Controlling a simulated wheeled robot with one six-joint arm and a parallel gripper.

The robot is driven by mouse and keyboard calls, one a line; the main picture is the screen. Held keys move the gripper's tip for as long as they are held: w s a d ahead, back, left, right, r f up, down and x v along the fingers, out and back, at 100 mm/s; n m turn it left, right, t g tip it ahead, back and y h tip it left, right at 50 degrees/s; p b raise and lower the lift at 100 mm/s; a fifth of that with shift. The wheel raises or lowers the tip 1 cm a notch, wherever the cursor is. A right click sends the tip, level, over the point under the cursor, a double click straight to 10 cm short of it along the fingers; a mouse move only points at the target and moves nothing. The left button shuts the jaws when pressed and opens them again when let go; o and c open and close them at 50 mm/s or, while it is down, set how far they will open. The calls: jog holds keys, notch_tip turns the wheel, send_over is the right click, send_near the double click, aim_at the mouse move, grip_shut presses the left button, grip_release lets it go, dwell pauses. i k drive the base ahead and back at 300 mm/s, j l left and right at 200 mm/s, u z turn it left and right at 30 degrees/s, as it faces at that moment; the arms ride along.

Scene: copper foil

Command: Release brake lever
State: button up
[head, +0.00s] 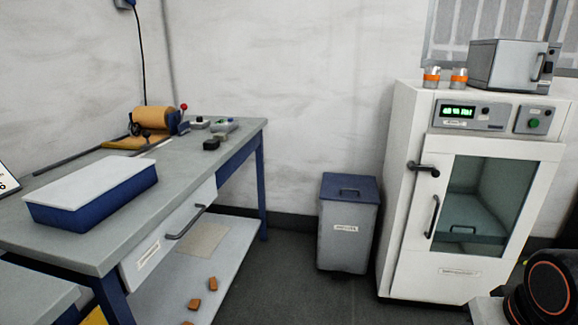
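A lever with a red knob (184,107) stands beside a copper-coloured roll (154,118) on the far end of the workbench at the left. A blue bracket or mount sits at its base. The lever looks roughly upright, but it is too small to tell its exact position. My gripper is not in view; only a dark, orange-ringed part of my arm shows at the lower right, far from the lever.
The workbench (130,226) holds a blue box with a white lid (92,192) and small control boxes (222,125). A grey bin with a blue lid (346,240) stands by the wall. A white glass-door cabinet (405,200) is at right. Dark floor between is clear.

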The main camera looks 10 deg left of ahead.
aim_at(183, 107)
jog(key=i+u, duration=0.45)
jog(key=i+l+u, duration=0.1)
jog(key=i+u, duration=0.3)
jog(key=i+l+u, duration=0.25)
jog(key=u, duration=0.2)
jog(key=i+l, duration=0.25)
jog(key=l, duration=0.3)
